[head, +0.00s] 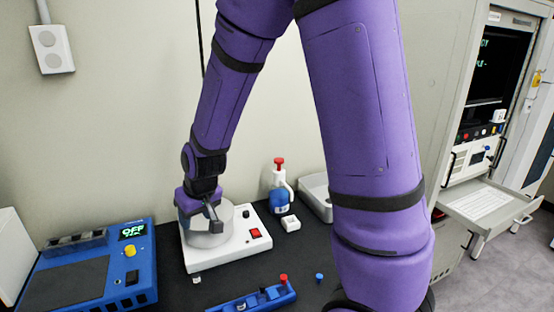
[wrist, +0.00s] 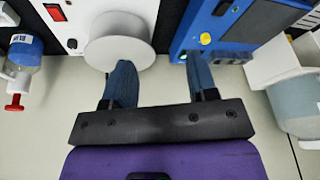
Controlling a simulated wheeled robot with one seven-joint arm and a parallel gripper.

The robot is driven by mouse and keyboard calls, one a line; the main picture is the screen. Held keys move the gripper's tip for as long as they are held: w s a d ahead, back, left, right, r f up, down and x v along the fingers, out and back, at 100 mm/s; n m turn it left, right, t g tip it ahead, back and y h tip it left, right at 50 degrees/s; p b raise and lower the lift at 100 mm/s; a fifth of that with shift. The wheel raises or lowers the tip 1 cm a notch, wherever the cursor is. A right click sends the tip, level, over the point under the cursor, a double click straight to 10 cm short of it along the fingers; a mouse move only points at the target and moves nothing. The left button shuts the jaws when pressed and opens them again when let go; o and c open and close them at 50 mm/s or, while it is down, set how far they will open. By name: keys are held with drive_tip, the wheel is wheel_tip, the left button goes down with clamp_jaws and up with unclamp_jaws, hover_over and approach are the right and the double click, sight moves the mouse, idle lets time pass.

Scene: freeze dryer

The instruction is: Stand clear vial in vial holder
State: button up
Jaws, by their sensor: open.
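The blue vial holder (head: 232,304) lies at the front edge of the head view, partly cut off. A red-capped piece and a dark-capped piece stand in it. I cannot pick out the clear vial for certain in either view; a small pale piece (head: 196,280) lies on the bench in front of the white hotplate (head: 262,256). My gripper (head: 210,220) is over the hotplate's round metal top (head: 206,239). In the wrist view, my gripper (wrist: 162,75) has its two blue fingers wide apart, with nothing between them.
A blue device (head: 128,290) with an OFF display stands left of the hotplate. A blue wash bottle (head: 280,196) with a red top, a small white block (head: 291,223) and a white tray (head: 317,198) are to its right. A small blue cap (head: 319,277) lies on the dark bench.

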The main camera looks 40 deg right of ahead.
drive_tip(key=s+d+r, duration=0.3)
drive_tip(key=s+r, duration=0.7)
drive_tip(key=s, duration=0.1)
drive_tip(key=s+d+r+t+h, duration=0.1)
drive_tip(key=s+d+r, duration=0.2)
drive_tip(key=s+r, duration=0.8)
drive_tip(key=shift+s+m, duration=0.3)
drive_tip(key=shift+o, duration=0.5)
drive_tip(key=shift+s+r, duration=0.2)
drive_tip(key=shift+s, duration=0.1)
drive_tip(key=g, duration=0.5)
hover_over(196, 278)
drive_tip(key=w, duration=0.2)
drive_tip(key=f, duration=3.7)
drive_tip(key=shift+d+f, duration=0.3)
drive_tip(key=shift+f, duration=0.05)
wheel_tip(196, 278, down, 6)
drive_tip(key=shift+r, duration=0.2)
drive_tip(key=shift+s+f, duration=0.2)
drive_tip(key=shift+f, duration=1.15)
drive_tip(key=shift+s+f, duration=0.15)
drive_tip(key=shift+f, duration=1.2)
drive_tip(key=shift+c, duration=0.4)
